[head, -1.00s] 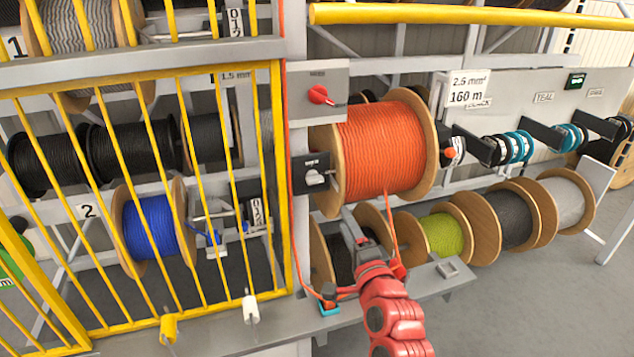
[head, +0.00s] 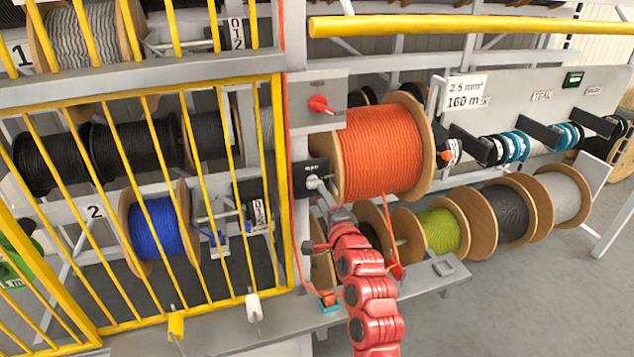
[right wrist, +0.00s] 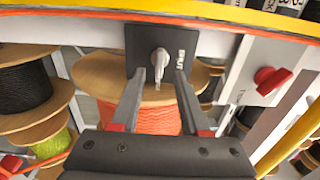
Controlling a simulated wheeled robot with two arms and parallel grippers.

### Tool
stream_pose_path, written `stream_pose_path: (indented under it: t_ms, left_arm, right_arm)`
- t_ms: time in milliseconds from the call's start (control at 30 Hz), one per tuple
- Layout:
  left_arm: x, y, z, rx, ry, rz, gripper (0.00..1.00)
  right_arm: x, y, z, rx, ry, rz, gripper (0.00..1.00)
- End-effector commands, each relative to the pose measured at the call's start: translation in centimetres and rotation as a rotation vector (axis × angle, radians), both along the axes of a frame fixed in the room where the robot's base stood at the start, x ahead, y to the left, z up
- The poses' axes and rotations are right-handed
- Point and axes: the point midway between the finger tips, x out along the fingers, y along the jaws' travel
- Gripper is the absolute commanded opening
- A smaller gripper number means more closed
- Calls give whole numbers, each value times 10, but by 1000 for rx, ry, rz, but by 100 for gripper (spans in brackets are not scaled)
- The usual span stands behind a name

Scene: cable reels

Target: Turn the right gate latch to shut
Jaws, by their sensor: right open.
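The right gate latch is a black plate (head: 303,178) with a light grey knob (head: 312,182), on the post between the yellow barred gate (head: 279,180) and the orange cable reel (head: 385,150). In the right wrist view the grey knob (right wrist: 158,66) sits on its black plate (right wrist: 137,42), beside white lettering that seems to read SHUT. My right gripper (head: 319,188) is at the latch. In the right wrist view its two fingers (right wrist: 160,80) are apart, one on each side of the knob's lower end; contact is not clear. My left gripper is out of view.
A red knob (head: 319,104) on a grey plate is above the latch. The orange reel stands close to the right. A lower shelf (head: 445,268) and a green reel (head: 438,230) lie below right. Yellow gate bars fill the left. Open floor (head: 520,300) is at lower right.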

Motion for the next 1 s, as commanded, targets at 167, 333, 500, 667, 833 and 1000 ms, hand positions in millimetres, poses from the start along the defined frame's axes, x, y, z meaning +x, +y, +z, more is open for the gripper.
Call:
stream_pose_path:
  t_ms: [167, 333, 500, 667, 833, 1000]
  left_arm:
    - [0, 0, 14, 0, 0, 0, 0]
    - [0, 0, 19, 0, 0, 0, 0]
    - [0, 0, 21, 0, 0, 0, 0]
    - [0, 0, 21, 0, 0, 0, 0]
    - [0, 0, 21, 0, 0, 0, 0]
    - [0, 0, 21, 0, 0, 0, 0]
  right_arm:
    - [25, 8, 4, 0, 0, 0, 45]
    - [40, 15, 2, 1, 0, 3, 45]
    - [47, 16, 0, 0, 2, 1, 45]
    - [49, 16, -1, 1, 1, 0, 45]
    - [49, 16, -1, 1, 1, 0, 41]
    - [49, 16, -1, 1, 1, 0, 11]
